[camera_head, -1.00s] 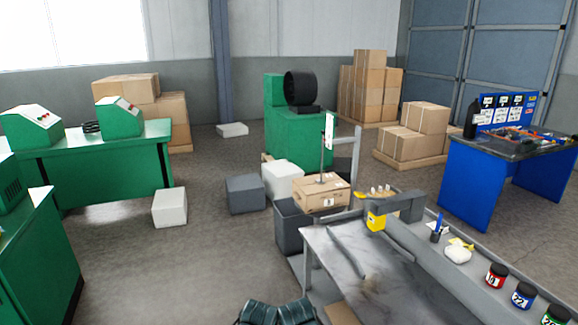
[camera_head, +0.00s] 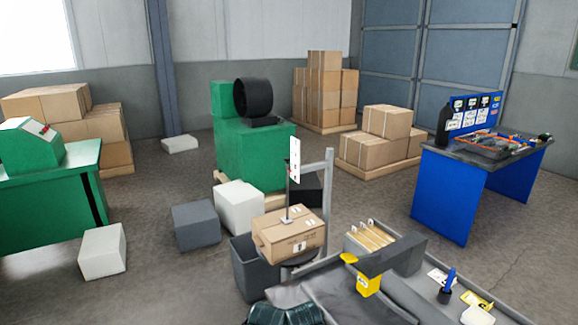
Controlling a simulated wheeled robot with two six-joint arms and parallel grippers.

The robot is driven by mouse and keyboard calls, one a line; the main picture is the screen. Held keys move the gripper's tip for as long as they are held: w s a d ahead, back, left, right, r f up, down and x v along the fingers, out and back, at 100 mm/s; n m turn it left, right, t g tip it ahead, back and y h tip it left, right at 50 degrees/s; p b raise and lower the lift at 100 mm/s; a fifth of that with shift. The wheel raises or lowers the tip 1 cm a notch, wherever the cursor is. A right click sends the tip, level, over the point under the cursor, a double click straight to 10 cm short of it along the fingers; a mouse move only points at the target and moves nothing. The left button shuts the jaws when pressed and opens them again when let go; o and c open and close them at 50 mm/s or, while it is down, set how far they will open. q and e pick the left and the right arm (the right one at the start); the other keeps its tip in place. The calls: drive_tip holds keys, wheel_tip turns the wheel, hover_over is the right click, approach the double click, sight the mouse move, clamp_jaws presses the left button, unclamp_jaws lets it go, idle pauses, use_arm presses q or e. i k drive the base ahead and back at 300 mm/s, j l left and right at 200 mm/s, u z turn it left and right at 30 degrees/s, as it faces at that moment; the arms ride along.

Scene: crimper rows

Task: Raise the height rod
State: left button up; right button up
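A thin dark upright rod (camera_head: 288,185) rises from a small base on top of a cardboard box (camera_head: 290,236). A white plate with small marks (camera_head: 295,160) is at the rod's upper end. I take this to be the height rod, but I cannot read the marks. The box sits beside a grey metal frame at the far end of the grey workbench (camera_head: 345,292). Neither of my grippers is in view. Only a dark ribbed part, probably mine, shows at the bottom edge.
A yellow tool (camera_head: 368,283) is mounted on a grey arm over the bench. A dark bin (camera_head: 246,268) stands below the box. White and grey blocks (camera_head: 196,225) lie on the floor to the left. A blue table (camera_head: 458,195) stands at right. Open floor lies between.

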sight(287, 219)
drive_tip(key=i+j+z, duration=0.1)
drive_tip(key=z, duration=0.4)
drive_tip(key=i+j+z, duration=0.4)
drive_tip(key=j+z, duration=0.2)
drive_tip(key=j, duration=0.2)
drive_tip(key=i+j, duration=0.15)
drive_tip(key=j, duration=0.25)
drive_tip(key=i+j+z, duration=0.15)
drive_tip(key=j, duration=0.7)
drive_tip(key=i+j+z, duration=0.1)
drive_tip(key=j, duration=0.35)
drive_tip(key=i+j, duration=0.15)
drive_tip(key=j, duration=0.3)
drive_tip(key=i+z, duration=0.05)
